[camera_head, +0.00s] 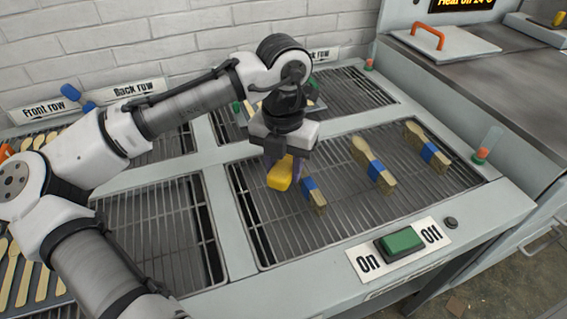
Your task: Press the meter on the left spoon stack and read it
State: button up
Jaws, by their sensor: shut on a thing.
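My gripper (285,158) is shut on a yellow meter (280,176), which points down over the front right grate. The left spoon stack (318,202), wooden with a blue band, lies on that grate just right of the meter. Its far end is hidden behind my gripper. I cannot tell whether the meter touches the stack. The meter's reading face does not show. A middle spoon stack (380,176) and a right spoon stack (431,154), also with blue bands, lie further right.
A green button (399,242) between "On" and "Off" labels sits on the front rim. The metal grate (300,238) is bare in front of the stacks. A grey machine with an orange-handled lid (440,44) stands at the right. Loose spoons (38,285) lie at far left.

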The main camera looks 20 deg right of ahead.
aim_at(284, 165)
jog(key=shift+f, duration=0.4)
dwell(2.9)
notch_tip(284, 165, up, 7)
jog(key=p, duration=0.7)
jog(key=shift+r+p, duration=0.1)
jog(key=shift+p, duration=0.25)
dwell(0.6)
